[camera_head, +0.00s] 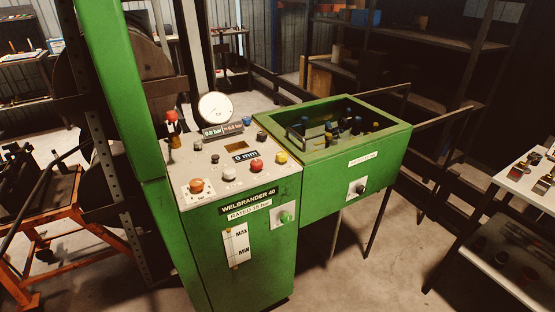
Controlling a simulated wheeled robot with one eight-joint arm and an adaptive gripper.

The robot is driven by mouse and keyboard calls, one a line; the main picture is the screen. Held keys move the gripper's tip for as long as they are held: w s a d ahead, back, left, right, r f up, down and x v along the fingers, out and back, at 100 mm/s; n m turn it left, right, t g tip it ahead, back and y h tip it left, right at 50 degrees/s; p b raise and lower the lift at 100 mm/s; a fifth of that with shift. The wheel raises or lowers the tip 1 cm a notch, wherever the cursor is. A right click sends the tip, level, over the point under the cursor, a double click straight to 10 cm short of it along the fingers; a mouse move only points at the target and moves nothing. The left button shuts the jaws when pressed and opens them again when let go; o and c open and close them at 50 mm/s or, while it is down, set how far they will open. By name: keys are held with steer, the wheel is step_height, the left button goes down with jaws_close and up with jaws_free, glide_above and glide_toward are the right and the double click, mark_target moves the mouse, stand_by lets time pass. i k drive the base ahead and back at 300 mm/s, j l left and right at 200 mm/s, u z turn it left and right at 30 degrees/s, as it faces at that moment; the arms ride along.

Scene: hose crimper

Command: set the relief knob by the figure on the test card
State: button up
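A green hose crimper cabinet (265,250) marked "WELBRANDER 40" stands in the middle. Its pale sloped panel (215,165) carries several coloured knobs or buttons, a round white dial gauge (216,108) and small displays. A dark knob (360,188) sits on a white plate on the green bin to the right. I cannot tell which is the relief knob. A white label (249,211) under the name seems to begin "RATED"; its figure is hard to read. I cannot pick out the test card. My gripper is not in view.
The open green bin (397,140) holds several fittings and stands on thin legs. A white-topped table (530,185) is at the right edge. An orange frame (50,235) stands at left. Shelves line the back. Bare floor (370,275) lies in front of the bin.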

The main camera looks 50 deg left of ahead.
mark_target(197, 185)
steer(key=j+u, duration=0.1)
steer(key=u, duration=0.35)
steer(key=j+u, duration=0.1)
steer(key=u, duration=0.4)
steer(key=j+u, duration=0.1)
steer(key=u, duration=0.35)
